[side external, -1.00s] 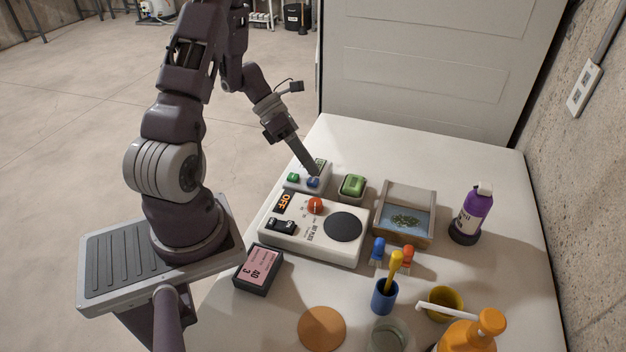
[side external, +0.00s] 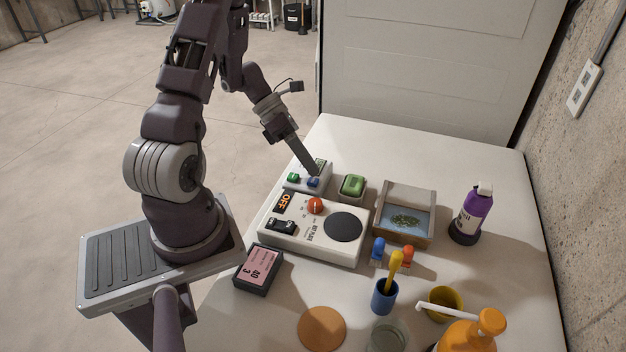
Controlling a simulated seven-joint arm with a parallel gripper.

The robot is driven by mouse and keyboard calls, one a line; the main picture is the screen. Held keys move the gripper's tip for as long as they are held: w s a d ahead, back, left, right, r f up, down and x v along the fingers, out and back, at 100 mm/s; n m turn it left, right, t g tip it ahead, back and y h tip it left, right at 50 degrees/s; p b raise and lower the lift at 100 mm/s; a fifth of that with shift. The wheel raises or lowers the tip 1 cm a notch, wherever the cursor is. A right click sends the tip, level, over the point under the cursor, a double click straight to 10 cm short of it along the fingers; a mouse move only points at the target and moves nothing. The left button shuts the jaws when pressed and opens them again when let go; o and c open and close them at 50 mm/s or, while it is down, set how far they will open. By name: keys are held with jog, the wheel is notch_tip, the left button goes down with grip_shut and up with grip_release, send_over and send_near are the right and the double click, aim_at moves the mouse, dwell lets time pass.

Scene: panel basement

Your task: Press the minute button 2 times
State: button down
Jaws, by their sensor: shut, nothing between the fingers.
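A small white timer box (side external: 293,184) sits at the table's far left edge, behind the hot plate. It has a green button (side external: 293,177), a blue button (side external: 313,182) and a greenish display (side external: 320,164). I cannot read which button is the minute one. My gripper (side external: 315,172) is shut and empty, pointing down at a slant. Its tip is right at the blue button. I cannot tell whether it touches or sits just above it. The tip partly covers the display.
The white hot plate (side external: 301,240) with a red knob (side external: 315,205) and "OFF" sign lies in front. A purple bottle (side external: 474,213) stands further right. The far table area is clear.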

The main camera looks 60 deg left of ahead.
aim_at(309, 179)
dwell(0.3)
jog(key=shift+f, duration=0.4)
jog(key=shift+f, duration=0.5)
dwell(0.5)
jog(key=shift+r, duration=0.9)
jog(key=shift+r, duration=2.55)
dwell(0.5)
